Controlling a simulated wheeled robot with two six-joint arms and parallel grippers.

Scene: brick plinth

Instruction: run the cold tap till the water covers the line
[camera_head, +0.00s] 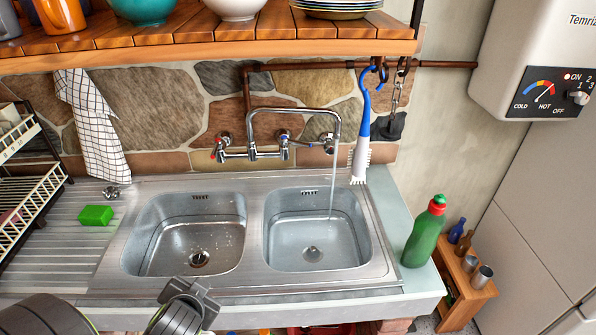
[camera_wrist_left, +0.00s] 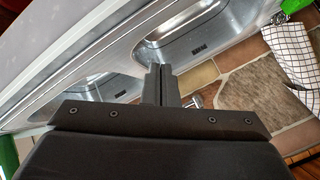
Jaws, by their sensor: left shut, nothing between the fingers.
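A chrome wall tap (camera_head: 335,118) runs a thin stream of water into the right basin (camera_head: 345,255). Its cold handle with a blue mark (camera_head: 283,136) is on the right and its hot handle with a red mark (camera_head: 222,140) is on the left. A dark line shows around the right basin's wall; I cannot tell exactly where the water surface stands against it. The drain shows at the bottom. My left gripper (camera_head: 208,292) is shut and empty at the sink's front edge, before the left basin. Its closed fingers show in the left wrist view (camera_wrist_left: 159,80). My right gripper is not in view.
The left basin (camera_head: 165,240) shows its open drain. A green sponge (camera_head: 96,215) lies on the drainer. A blue-handled brush (camera_head: 360,140) hangs right of the tap. A green bottle (camera_head: 425,235) stands at right. A wooden shelf (camera_head: 230,50) overhangs the tap; a checked towel (camera_head: 95,125) hangs at left.

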